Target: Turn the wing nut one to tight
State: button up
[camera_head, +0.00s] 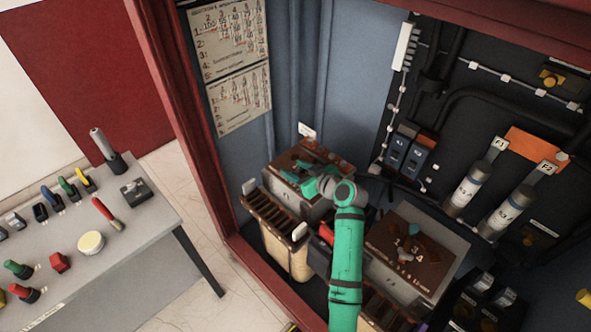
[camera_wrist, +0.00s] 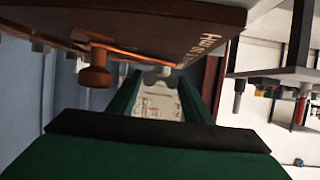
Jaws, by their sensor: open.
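My gripper (camera_head: 311,182) reaches over the brown top board (camera_head: 335,160) of the rear transformer unit inside the cabinet. In the wrist view its two green fingers (camera_wrist: 160,88) stand apart, with no object clearly held between them. The brown board (camera_wrist: 190,22) runs along the top of that view, seen edge-on, with lettering on it. A copper-brown knob-like part (camera_wrist: 95,76) sticks out from it, left of the fingers. A small pale part (camera_wrist: 164,71) shows near the fingertips; I cannot tell whether it is a wing nut. The head view does not clearly show wing nut one.
A second transformer unit with a numbered brown top (camera_head: 408,248) stands in front, right of my arm. A ribbed cream block (camera_head: 285,245) is left of my arm. Fuses (camera_head: 465,190) line the right panel. A grey table (camera_head: 150,225) with tools stands outside the red cabinet frame (camera_head: 190,130).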

jog(key=c, duration=0.8)
jog(key=shift+d, duration=0.1)
jog(key=shift+m+t+h, duration=0.3)
jog(key=shift+m+h, duration=0.1)
jog(key=m+t+h, duration=0.1)
jog(key=m+h, duration=0.1)
jog(key=shift+s+m+h, duration=0.1)
jog(key=shift+m+h, duration=0.2)
jog(key=shift+h, duration=0.1)
jog(key=m+h, duration=0.2)
jog(key=m+t+h, duration=0.1)
jog(key=m+h, duration=0.3)
jog(key=shift+a+h, duration=0.3)
jog(key=shift+h, duration=0.1)
jog(key=m+g+h, duration=0.1)
jog(key=m+h, duration=0.3)
jog(key=h, duration=0.1)
jog(key=shift+d+m, duration=0.1)
jog(key=shift+m, duration=0.2)
jog(key=shift+d+m+g+h, duration=0.15)
jog(key=shift+m+g+h, duration=1.15)
jog(key=shift+m+h, duration=0.15)
